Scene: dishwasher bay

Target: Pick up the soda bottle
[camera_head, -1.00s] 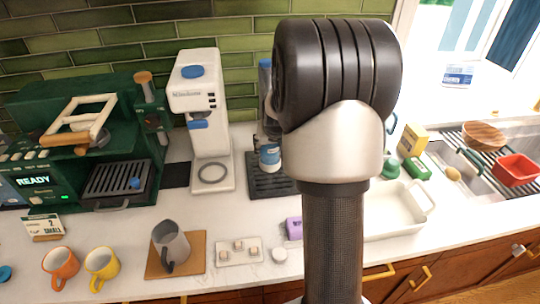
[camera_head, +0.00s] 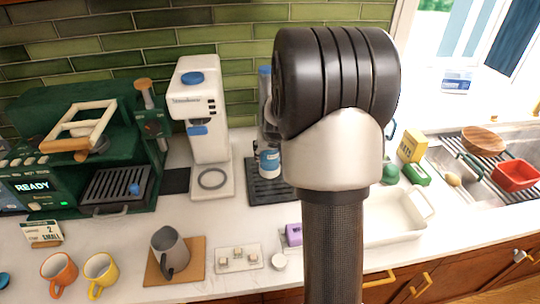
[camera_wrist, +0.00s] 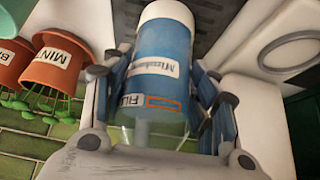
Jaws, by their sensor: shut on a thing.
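The soda bottle (camera_wrist: 160,62) has a blue label, a white base and a clear part near my gripper. The wrist view is upside down, so the base is at the top. My gripper (camera_wrist: 165,95) is shut on the bottle, with blue-padded fingers on both sides of it. In the head view part of the bottle (camera_head: 269,161) shows left of my arm, over the black drip tray (camera_head: 262,193) of a soda machine. I cannot tell whether its base touches the tray.
A white coffee machine (camera_head: 205,115) stands close on the left. A grey pitcher (camera_head: 169,252), mugs (camera_head: 100,272) and a purple item (camera_head: 293,234) are in front. A white dish (camera_head: 392,222) is on the right. Potted herbs (camera_wrist: 52,60) show in the wrist view.

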